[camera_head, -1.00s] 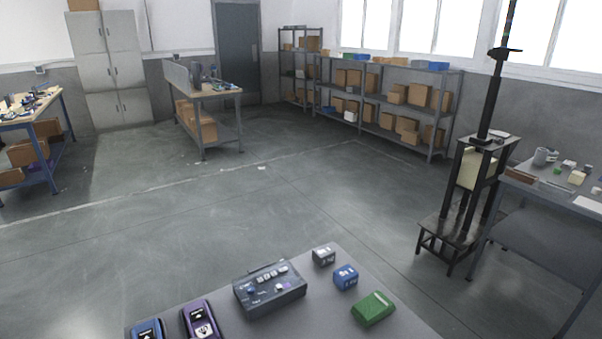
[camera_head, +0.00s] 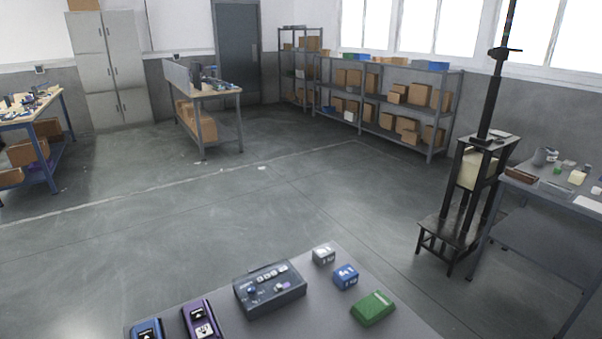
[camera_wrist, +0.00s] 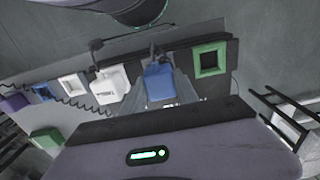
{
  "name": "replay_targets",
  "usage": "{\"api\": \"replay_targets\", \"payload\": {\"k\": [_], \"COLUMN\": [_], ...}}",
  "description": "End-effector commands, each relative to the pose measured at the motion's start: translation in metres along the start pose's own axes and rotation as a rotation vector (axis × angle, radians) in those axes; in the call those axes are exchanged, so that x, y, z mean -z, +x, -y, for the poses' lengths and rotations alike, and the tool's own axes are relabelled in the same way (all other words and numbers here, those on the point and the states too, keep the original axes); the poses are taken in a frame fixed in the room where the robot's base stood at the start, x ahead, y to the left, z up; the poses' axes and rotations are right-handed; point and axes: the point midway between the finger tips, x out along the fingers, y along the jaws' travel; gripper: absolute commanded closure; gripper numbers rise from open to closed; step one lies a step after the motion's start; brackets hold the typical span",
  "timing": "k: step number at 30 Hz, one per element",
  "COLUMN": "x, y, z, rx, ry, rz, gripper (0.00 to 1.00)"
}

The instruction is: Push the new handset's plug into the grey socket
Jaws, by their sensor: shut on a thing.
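In the wrist view my gripper (camera_wrist: 172,88) reaches over a row of coloured sockets. Its fingers are shut on a blue block (camera_wrist: 158,82), which looks like a plug with a dark lead at its top. A white plug-like block (camera_wrist: 108,85) with a dark lead is just left of it. A pale square socket frame (camera_wrist: 62,84) is further left; I cannot tell if it is the grey one. A green square socket (camera_wrist: 192,62) is to the right. Whether the blue block touches the panel is hidden. The head view does not show my gripper, and I make out no handset.
A coiled dark cord (camera_wrist: 72,101) runs along the row to the left. A green block (camera_wrist: 46,139) lies at lower left. In the head view, a control box (camera_head: 270,289) and small coloured blocks sit on the near grey surface. Open floor lies beyond.

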Motion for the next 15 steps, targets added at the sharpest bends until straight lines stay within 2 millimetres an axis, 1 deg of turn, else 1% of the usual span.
{"api": "replay_targets", "payload": {"k": [15], "x": [0.0000], "y": [0.0084], "z": [0.0000], "rx": [0.000], "ry": [0.000], "rz": [0.000], "gripper": [1.00]}}
